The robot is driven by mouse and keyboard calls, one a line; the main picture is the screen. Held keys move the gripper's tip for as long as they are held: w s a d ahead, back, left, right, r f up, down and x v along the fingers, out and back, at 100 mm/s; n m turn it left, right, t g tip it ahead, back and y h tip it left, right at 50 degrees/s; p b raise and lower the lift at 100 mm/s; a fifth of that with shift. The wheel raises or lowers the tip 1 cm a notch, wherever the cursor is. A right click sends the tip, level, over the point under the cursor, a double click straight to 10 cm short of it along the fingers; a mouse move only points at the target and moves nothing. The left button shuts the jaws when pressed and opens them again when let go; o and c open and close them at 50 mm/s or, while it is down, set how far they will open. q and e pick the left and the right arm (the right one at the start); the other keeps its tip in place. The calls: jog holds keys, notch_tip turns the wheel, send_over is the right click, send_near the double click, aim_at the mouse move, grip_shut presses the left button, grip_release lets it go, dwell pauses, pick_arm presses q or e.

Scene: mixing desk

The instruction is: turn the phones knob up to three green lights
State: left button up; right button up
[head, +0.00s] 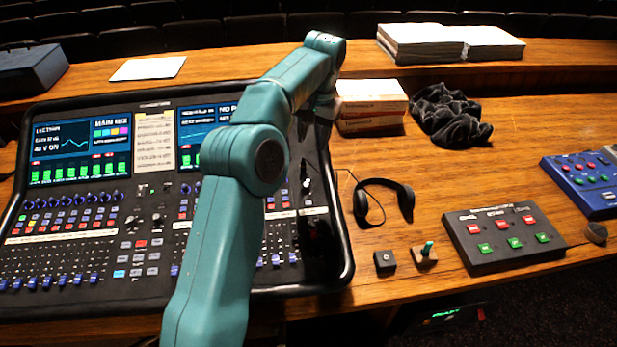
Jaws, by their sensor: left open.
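The mixing desk (150,190) fills the left half, with two lit screens, rows of knobs and blue faders. My left arm reaches up from the bottom across the desk and bends down at the far end. My left gripper (308,160) is dark against the desk's dark right section and is open, with nothing seen in it. It is over or close to that section; whether it touches anything I cannot tell. My arm hides part of the desk. I cannot pick out the phones knob or its lights. My right gripper is not in view.
A button box (505,236), stacked boxes (370,105) and black cloth (449,115) stand further right and back.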

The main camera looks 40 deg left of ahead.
aim_at(306, 184)
pick_arm(q)
jog(key=f, duration=0.5)
jog(key=s+a+f, duration=0.1)
jog(key=f, duration=0.8)
jog(key=shift+s+a+f, duration=0.15)
jog(key=shift+a+f, duration=0.15)
jog(key=shift+w+d+f, duration=0.1)
jog(key=shift+w+f, duration=0.1)
jog(key=shift+f, duration=0.05)
jog(key=shift+s, duration=0.1)
jog(key=c, duration=0.5)
grip_shut()
